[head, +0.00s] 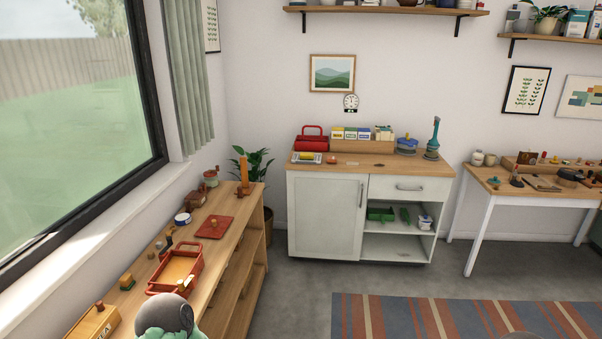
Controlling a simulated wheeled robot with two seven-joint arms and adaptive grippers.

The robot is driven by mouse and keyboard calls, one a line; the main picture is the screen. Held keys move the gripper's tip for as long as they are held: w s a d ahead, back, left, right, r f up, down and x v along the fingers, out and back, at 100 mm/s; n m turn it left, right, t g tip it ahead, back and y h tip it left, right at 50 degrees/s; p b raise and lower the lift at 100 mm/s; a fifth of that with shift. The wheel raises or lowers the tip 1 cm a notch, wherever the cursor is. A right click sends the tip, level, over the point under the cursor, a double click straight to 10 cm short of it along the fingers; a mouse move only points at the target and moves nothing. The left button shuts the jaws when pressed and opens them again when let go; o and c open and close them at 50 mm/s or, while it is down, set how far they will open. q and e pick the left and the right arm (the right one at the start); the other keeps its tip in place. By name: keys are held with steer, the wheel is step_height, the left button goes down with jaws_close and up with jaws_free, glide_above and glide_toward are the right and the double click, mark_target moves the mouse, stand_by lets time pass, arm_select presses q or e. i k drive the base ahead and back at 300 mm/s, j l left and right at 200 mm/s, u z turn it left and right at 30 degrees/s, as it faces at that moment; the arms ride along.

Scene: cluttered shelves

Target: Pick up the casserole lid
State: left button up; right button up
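The casserole lid (215,227) is a flat, reddish rectangle with a small brown knob on top. It lies on the wooden sideboard (236,225) along the window wall, near the sideboard's right edge. The red casserole dish (152,291) with end handles sits nearer to me on the same top, apart from the lid. It is uncovered and its inside looks tan. A grey and mint-green rounded part, which seems to be of my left arm, shows at the bottom edge. Neither gripper is in view.
A white and blue tin (182,219) stands just left of the lid. Behind are brown pots and an orange candle-like object (244,170). Small bottles and a wooden box (93,323) line the window side. A white cabinet (325,215) stands beyond; the floor right of the sideboard is clear.

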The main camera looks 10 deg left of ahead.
mark_target(214, 227)
steer(key=i+u, duration=0.2)
steer(key=i, duration=0.3)
steer(key=i+l+u, duration=0.15)
steer(key=i, duration=0.35)
steer(key=i+l+u, duration=0.2)
steer(key=i, duration=0.25)
steer(key=i+l+u, duration=0.2)
steer(key=i, duration=0.3)
steer(key=l, duration=0.1)
